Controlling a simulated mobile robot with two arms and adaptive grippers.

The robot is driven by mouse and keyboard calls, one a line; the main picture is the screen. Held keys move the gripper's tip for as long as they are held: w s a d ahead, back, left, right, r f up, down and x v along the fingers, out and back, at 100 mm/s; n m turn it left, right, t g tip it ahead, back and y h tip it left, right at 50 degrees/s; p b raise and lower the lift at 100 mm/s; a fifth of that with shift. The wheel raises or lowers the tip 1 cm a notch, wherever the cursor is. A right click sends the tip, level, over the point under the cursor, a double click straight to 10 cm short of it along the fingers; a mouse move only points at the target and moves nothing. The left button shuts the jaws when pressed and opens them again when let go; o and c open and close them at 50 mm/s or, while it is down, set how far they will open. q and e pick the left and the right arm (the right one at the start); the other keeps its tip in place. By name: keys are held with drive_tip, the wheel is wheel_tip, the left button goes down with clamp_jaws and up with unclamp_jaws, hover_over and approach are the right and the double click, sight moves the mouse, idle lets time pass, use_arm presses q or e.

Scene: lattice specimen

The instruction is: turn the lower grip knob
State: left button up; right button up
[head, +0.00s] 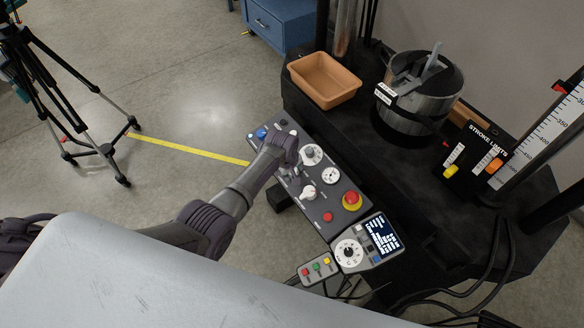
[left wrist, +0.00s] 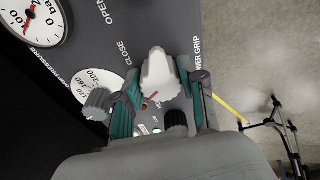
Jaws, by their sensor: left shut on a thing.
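My right gripper is in neither view.
Another white knob (head: 308,192), a pressure gauge (head: 311,155), a dial (head: 331,175) and a red emergency button (head: 352,200) crowd the panel close to my gripper. An orange tray (head: 324,79) and a metal pot (head: 415,105) stand behind it. A tripod (head: 50,85) stands at the left.

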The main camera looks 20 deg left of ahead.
use_arm(q)
drive_tip(key=shift+n, duration=0.9)
drive_tip(key=o, duration=1.1)
drive_tip(key=shift+o, duration=0.2)
drive_tip(key=v, duration=1.2)
drive_tip(key=shift+w, duration=0.2)
